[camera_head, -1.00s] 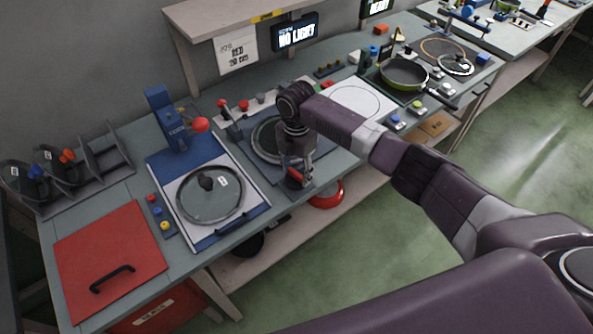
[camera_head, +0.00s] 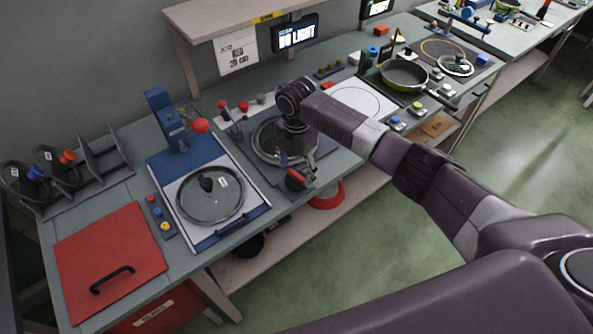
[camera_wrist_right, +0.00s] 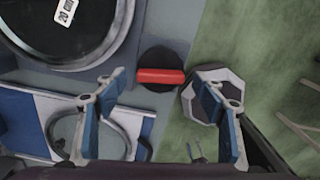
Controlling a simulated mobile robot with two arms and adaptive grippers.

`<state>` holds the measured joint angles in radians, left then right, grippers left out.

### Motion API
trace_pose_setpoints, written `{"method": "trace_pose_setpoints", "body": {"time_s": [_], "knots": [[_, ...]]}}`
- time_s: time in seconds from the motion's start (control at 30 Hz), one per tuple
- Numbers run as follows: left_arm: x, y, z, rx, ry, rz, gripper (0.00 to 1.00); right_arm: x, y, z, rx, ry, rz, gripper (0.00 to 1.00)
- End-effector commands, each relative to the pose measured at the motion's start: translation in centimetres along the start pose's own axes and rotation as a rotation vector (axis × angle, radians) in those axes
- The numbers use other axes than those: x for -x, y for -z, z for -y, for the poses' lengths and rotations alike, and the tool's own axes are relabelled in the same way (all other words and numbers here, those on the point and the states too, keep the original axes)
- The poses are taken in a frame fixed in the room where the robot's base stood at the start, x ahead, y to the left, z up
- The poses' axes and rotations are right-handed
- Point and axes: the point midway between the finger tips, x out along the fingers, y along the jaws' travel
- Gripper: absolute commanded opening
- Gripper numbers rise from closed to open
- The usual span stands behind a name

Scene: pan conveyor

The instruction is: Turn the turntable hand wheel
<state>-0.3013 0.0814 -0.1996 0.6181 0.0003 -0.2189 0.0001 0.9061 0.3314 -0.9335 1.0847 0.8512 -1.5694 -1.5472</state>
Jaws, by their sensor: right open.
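The hand wheel (camera_head: 296,181) is a small dark disc with a red bar across it at the front edge of the turntable station (camera_head: 255,165). It also shows in the right wrist view as a black disc with a red grip (camera_wrist_right: 160,76). My right gripper (camera_head: 300,165) is just above the wheel, partly hiding it and the turntable. In the right wrist view its fingers (camera_wrist_right: 162,105) are spread wide, one on each side of the wheel's line, with nothing between them. A dark round pan (camera_wrist_right: 62,25) with a white label lies on the turntable. My left gripper is out of view.
A blue press station (camera_head: 170,190) with a glass lid (camera_head: 210,195) stands to the left. A white plate (camera_head: 358,100) and a green pan (camera_head: 404,74) are to the right. A red pan (camera_head: 328,194) sits on the shelf below.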

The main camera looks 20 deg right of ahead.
Motion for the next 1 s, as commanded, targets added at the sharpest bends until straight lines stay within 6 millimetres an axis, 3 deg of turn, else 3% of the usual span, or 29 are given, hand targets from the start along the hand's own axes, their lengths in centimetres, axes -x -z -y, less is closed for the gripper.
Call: {"method": "trace_pose_setpoints", "body": {"time_s": [0.3,0.5,0.7,1.0], "knots": [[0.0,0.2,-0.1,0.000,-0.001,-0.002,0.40,6.6,-0.1,-0.1,0.000,-0.005,0.002,0.64],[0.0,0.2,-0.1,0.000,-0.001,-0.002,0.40,9.9,-0.1,-0.1,0.000,-0.004,0.002,0.64],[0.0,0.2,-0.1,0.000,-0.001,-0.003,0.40,11.1,-0.1,0.0,-0.001,-0.002,0.001,0.64],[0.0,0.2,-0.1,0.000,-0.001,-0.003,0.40,11.1,-0.1,0.0,-0.001,-0.002,0.001,0.64]]}}
